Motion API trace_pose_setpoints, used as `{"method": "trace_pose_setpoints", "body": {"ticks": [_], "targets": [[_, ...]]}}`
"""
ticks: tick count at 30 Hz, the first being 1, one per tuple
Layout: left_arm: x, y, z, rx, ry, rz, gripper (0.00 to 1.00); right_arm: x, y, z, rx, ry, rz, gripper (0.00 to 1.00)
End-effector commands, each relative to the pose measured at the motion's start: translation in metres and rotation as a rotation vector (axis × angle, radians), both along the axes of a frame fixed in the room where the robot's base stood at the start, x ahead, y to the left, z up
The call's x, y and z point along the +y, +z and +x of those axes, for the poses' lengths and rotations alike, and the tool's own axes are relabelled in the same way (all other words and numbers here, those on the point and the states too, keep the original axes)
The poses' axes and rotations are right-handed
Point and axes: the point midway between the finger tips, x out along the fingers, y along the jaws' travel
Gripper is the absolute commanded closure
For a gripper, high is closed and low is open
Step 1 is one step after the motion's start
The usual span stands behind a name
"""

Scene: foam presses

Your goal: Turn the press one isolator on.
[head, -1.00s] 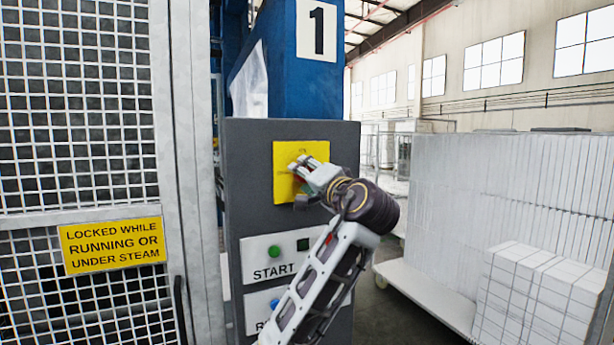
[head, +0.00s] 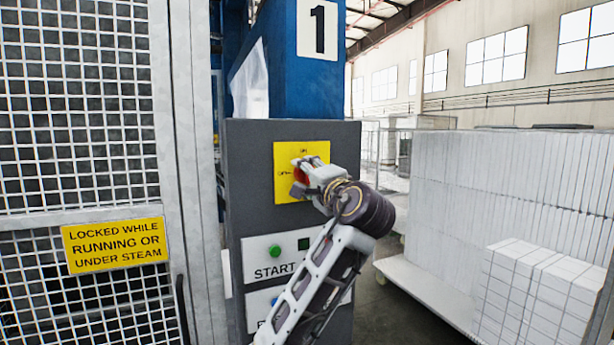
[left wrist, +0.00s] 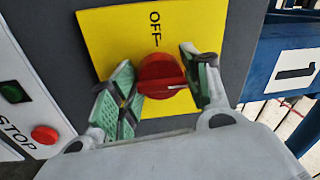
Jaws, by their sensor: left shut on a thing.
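The yellow isolator plate (head: 285,186) is on the grey panel below the number 1, with ON at its top and OFF at its left. My left gripper (head: 299,174) is at the plate, shut on the red isolator knob (head: 300,177). In the left wrist view the red knob (left wrist: 160,76) sits between the two green-padded fingers of my left gripper (left wrist: 160,90). Its white line points right, about a quarter turn from the OFF mark at the top, towards the ON side. The right finger hides the plate there. My right gripper is not in view.
Below the plate are a green START button (head: 275,251) and, in the left wrist view, a red STOP button (left wrist: 45,134). A mesh gate with a yellow warning sign (head: 115,245) stands left. White foam blocks (head: 540,295) stand on a trolley at right.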

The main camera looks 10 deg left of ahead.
Motion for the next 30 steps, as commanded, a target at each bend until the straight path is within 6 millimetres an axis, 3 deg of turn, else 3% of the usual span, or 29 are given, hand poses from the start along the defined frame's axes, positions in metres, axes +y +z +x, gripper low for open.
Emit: {"method": "trace_pose_setpoints", "body": {"ticks": [5,6,10,23,30], "targets": [[-0.001,-0.005,0.001,0.011,0.001,-0.001,0.77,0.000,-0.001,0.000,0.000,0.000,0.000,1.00],[-0.001,-0.005,0.001,0.011,0.000,0.000,0.48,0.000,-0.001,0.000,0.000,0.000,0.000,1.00],[-0.001,-0.005,0.001,0.009,0.000,0.000,0.32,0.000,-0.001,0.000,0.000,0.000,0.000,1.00],[-0.002,-0.002,-0.002,0.003,-0.001,-0.001,0.32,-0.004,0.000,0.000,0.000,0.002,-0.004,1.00],[-0.013,-0.004,-0.015,0.004,-0.003,0.000,0.32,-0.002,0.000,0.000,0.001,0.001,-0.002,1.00]]}}
